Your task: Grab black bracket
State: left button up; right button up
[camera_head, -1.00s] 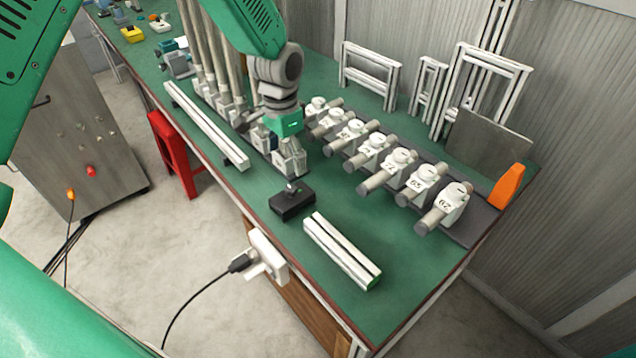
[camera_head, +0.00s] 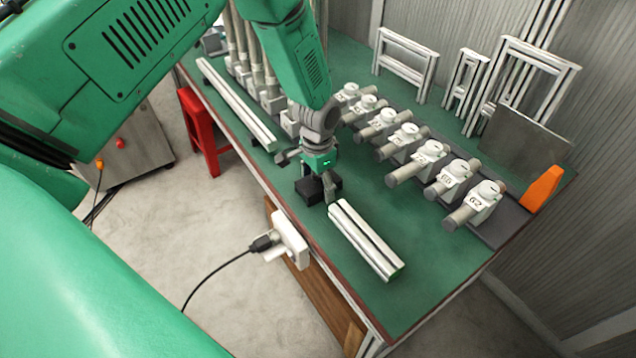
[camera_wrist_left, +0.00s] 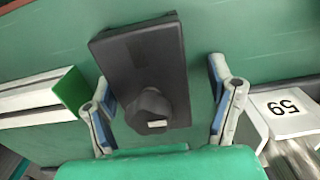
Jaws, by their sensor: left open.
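The black bracket (camera_head: 311,190) is a dark block on the green bench top, near the bench's front edge. In the left wrist view the bracket (camera_wrist_left: 145,65) shows a flat rectangular plate with a rounded knob. My left gripper (camera_head: 316,184) is over the bracket, pointing down. Its fingers are open, one on each side of the bracket, and in the left wrist view (camera_wrist_left: 165,98) gaps show between the fingers and the knob. The gripper hides part of the bracket in the head view. My right gripper is not in view.
A pale aluminium profile (camera_head: 365,240) lies close to the right of the bracket. A longer profile (camera_head: 236,105) lies to the left. A row of numbered grey-white clamps (camera_head: 428,153) stands behind. A white socket box (camera_head: 290,240) is on the bench's front side.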

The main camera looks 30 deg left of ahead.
pick_arm(q)
jog(key=shift+d, duration=0.15)
jog(key=shift+d+r, duration=0.15)
jog(key=shift+d, duration=0.05)
jog(key=c, duration=0.3)
jog(key=shift+d, duration=0.2)
jog(key=c, duration=1.2)
jog(key=shift+a, duration=0.15)
